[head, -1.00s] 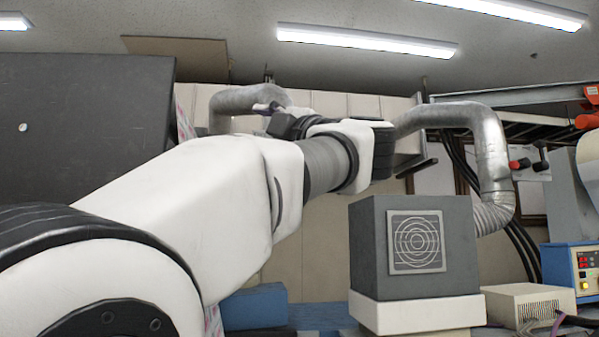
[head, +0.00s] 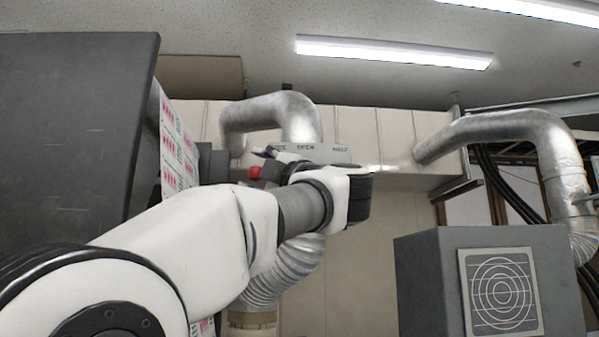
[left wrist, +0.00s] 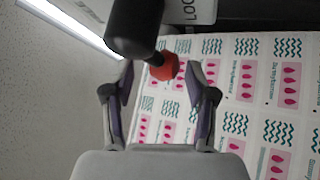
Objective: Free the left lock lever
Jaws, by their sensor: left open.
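The left lock lever shows in the left wrist view as a red knob (left wrist: 163,67) on a short dark stem, beside a thick black cylinder (left wrist: 135,28). In the head view its red knob (head: 255,173) shows just left of my left gripper (head: 267,155). My left gripper, also in the left wrist view (left wrist: 160,78), is open. In that view the knob appears between its two fingertips, with gaps on both sides; depth and contact cannot be told. My right gripper is not in view.
A lettered grey plate (head: 325,153) is behind the gripper. A printed web (head: 178,150) hangs beside a large dark panel (head: 75,130) on the left. Silver ducts (head: 275,110) run behind. A grey box (head: 430,285) stands at right.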

